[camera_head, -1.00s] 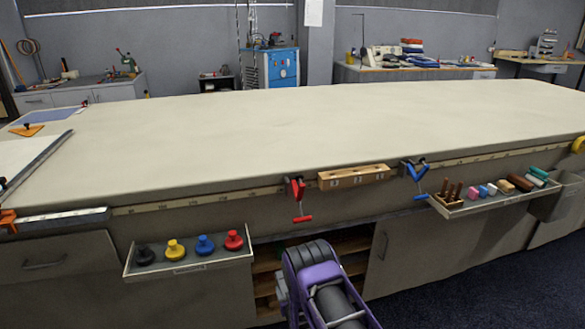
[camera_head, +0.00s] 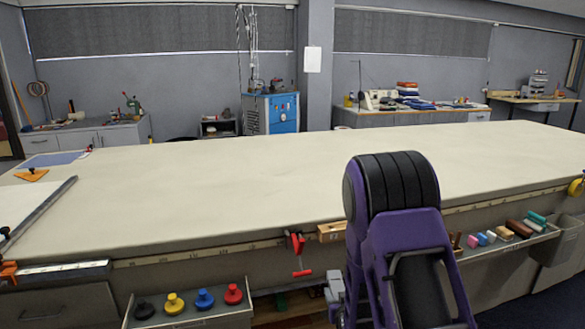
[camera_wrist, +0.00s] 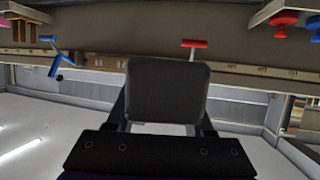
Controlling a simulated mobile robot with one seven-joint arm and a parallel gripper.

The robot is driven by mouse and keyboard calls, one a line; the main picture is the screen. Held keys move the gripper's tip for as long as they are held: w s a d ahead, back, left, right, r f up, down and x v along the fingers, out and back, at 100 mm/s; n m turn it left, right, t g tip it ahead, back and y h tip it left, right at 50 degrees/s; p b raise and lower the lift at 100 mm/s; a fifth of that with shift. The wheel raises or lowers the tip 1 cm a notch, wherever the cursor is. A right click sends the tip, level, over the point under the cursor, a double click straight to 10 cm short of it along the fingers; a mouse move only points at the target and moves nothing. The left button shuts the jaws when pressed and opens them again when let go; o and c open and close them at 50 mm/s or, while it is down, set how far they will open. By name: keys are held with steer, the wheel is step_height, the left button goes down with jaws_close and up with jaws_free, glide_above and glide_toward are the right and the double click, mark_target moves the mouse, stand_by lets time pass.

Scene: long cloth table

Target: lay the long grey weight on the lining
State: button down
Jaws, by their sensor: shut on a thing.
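My gripper (camera_wrist: 166,112) is shut on a dark grey block with rounded corners (camera_wrist: 168,88) in the wrist view. The block's near face fills the space between the fingers; its length cannot be told. It may be the long grey weight. A flat bluish sheet (camera_head: 52,159), perhaps the lining, lies at the table's far left. A long grey bar (camera_head: 42,212) lies along the edge of a white sheet (camera_head: 18,203) at the near left.
The cloth table (camera_head: 230,180) is broad and mostly bare. A red clamp (camera_head: 298,245) and a wooden holder (camera_head: 331,232) are on its front edge. A tray of coloured knobs (camera_head: 190,316) and another of small blocks (camera_head: 512,244) jut out. An orange piece (camera_head: 31,174) lies near the bluish sheet.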

steer(key=shift+m, duration=0.3)
steer(key=s+r, duration=0.1)
steer(key=s+d+r, duration=0.1)
steer(key=r, duration=0.1)
steer(key=s+d+r, duration=0.1)
steer(key=shift+s+r+p, duration=0.2)
steer(key=shift+s+p, duration=0.1)
steer(key=shift+s, duration=0.05)
steer(key=f, duration=0.1)
steer(key=s+f, duration=0.1)
steer(key=f, duration=0.3)
steer(key=shift+s+f, duration=0.15)
steer(key=shift+s, duration=0.15)
steer(key=shift+a+f, duration=0.1)
steer(key=shift+a, duration=0.15)
